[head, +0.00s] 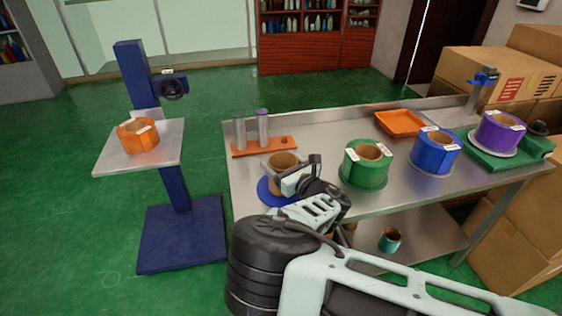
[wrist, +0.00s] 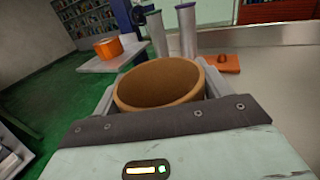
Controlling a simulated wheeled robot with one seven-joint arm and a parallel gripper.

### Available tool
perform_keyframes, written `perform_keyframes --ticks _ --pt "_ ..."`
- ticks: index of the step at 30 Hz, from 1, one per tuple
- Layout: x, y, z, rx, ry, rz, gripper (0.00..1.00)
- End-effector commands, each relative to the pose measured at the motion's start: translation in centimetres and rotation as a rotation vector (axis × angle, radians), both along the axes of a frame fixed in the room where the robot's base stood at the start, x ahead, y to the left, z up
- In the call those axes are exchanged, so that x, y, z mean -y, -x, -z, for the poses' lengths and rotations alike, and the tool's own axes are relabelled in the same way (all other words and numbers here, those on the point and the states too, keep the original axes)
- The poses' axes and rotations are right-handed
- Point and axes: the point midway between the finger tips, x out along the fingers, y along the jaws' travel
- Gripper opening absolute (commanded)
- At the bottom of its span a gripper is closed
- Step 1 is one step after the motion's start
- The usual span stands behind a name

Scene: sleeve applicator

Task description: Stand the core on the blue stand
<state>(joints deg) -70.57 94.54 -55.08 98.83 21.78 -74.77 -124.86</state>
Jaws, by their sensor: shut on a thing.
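The core (head: 283,162) is a brown, hollow cardboard ring, and it stands with its open end up. In the wrist view the core (wrist: 160,85) fills the space between the two fingers of my gripper (wrist: 160,95). My gripper (head: 292,178) is shut on it. The blue stand (head: 268,193) is a flat round blue disc at the left front of the metal table. The core is over the disc in the head view. My gripper hides part of both, so I cannot tell whether the core touches the disc.
An orange base (head: 264,147) with two grey posts stands just behind the core. Green (head: 365,165), blue (head: 434,151) and purple (head: 500,132) rolls stand to the right. An orange tray (head: 400,122) lies at the back. An orange roll (head: 138,135) sits on a separate platform at left.

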Motion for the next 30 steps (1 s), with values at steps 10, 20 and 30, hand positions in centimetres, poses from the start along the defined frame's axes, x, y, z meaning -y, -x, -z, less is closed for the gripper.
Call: perform_keyframes --ticks 10,20,30 --pt "0.0 0.0 0.4 0.002 -0.001 0.000 0.52" --pt "0.0 0.0 0.2 0.001 -0.001 0.000 0.98" --pt "2.1 2.7 0.2 0.000 0.001 0.002 0.98"
